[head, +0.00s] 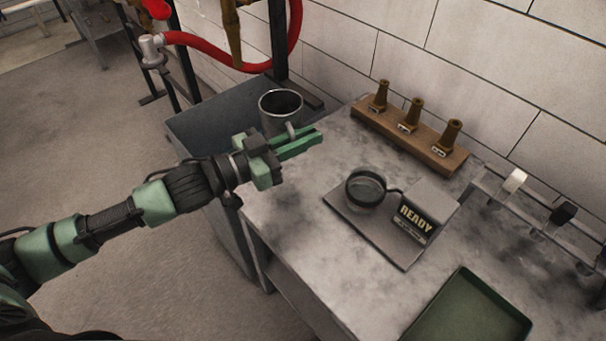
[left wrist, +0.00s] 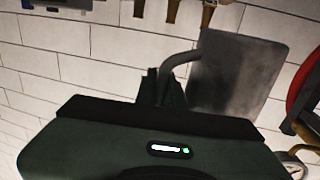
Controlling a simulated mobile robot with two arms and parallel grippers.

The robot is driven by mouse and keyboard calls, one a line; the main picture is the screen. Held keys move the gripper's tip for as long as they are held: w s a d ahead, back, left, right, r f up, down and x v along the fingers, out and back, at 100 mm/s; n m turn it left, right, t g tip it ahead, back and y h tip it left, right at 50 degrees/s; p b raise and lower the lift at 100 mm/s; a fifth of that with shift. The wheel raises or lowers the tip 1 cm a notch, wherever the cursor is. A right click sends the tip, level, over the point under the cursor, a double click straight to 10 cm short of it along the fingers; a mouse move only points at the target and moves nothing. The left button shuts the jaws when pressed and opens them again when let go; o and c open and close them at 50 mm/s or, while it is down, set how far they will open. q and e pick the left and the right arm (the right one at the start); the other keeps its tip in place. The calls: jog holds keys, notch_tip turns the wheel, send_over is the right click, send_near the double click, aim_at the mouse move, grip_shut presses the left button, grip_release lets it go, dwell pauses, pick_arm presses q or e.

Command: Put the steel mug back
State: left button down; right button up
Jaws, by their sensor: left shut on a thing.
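The steel mug (head: 279,111) is upright at the far left corner of the grey bench, in front of a dark cabinet top. My left gripper (head: 305,143) is shut on the mug's handle, just to the right of and below the mug body. In the left wrist view the mug (left wrist: 236,72) shows as a grey body with its curved handle between the fingers (left wrist: 165,88). I cannot tell whether the mug's base touches a surface; the arm hides it. My right gripper is not in view.
A READY stand (head: 412,222) with a round glass sits mid-bench. A wooden rack (head: 410,138) with three brass nozzles stands along the wall. A green tray (head: 470,312) lies at the front right. A red hose (head: 225,52) hangs behind the mug. Bare bench lies between rack and stand.

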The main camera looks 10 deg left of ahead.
pick_arm(q)
notch_tip(320, 180, down, 11)
dwell(0.4)
jog(key=c, duration=1.9)
grip_release()
jog(key=shift+f, duration=0.2)
jog(key=shift+c, duration=0.2)
jog(key=o, duration=0.4)
jog(key=shift+o, duration=0.2)
jog(key=shift+r, duration=0.1)
jog(key=shift+r, duration=0.1)
jog(key=p+v, duration=0.3)
jog(key=v, duration=0.9)
